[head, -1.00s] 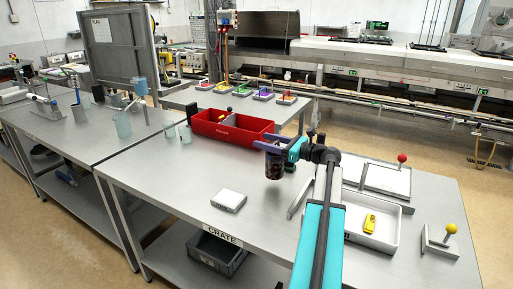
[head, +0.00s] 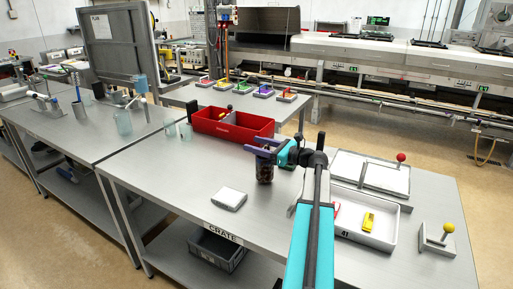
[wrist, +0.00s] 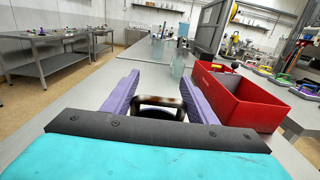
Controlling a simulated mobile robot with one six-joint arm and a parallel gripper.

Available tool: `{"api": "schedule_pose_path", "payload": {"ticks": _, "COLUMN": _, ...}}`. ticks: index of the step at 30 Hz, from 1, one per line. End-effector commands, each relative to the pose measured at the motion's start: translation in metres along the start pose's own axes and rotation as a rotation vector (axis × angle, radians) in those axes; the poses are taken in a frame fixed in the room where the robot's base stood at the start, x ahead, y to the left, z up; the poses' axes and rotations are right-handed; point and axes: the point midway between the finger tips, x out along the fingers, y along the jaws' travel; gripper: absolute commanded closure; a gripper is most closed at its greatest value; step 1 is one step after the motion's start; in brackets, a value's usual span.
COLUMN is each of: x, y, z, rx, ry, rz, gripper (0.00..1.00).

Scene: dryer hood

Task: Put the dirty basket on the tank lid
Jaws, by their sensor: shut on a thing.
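The dirty basket (head: 264,171) is a small, dark, see-through container with dark contents. It hangs upright from my gripper (head: 266,148), whose purple fingers are shut on it, over the steel table (head: 190,190) in front of the red bin. I cannot tell whether its base touches the table. In the wrist view, the basket's handle (wrist: 158,101) shows as a dark loop between the purple fingers (wrist: 158,104); its body is hidden. A flat white panel in a grey frame (head: 372,176) lies at the right of the table; I cannot tell if this is the tank lid.
A red divided bin (head: 232,125) stands behind the basket. A white tray (head: 378,235) with a yellow item (head: 369,221) lies right of my arm. A yellow-knobbed lever (head: 448,228) stands at the far right.

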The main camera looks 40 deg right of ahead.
Motion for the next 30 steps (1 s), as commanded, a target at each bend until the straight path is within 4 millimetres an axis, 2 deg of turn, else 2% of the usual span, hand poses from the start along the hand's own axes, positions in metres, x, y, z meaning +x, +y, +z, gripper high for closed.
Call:
{"api": "schedule_pose_path", "payload": {"ticks": 6, "x": 0.0, "y": 0.0, "z": -0.013, "rx": 0.001, "ry": -0.001, "rz": 0.0, "gripper": 0.87}}
{"api": "schedule_pose_path", "payload": {"ticks": 22, "x": 0.0, "y": 0.0, "z": -0.018, "rx": -0.001, "ry": -0.001, "rz": 0.0, "gripper": 0.87}}
{"api": "schedule_pose_path", "payload": {"ticks": 23, "x": 0.0, "y": 0.0, "z": -0.017, "rx": -0.001, "ry": -0.001, "rz": 0.0, "gripper": 0.43}}
{"api": "schedule_pose_path", "payload": {"ticks": 25, "x": 0.0, "y": 0.0, "z": -0.017, "rx": 0.0, "ry": -0.001, "rz": 0.0, "gripper": 0.31}}
{"api": "schedule_pose_path", "payload": {"ticks": 30, "x": 0.0, "y": 0.0, "z": -0.017, "rx": 0.0, "ry": -0.001, "rz": 0.0, "gripper": 0.29}}
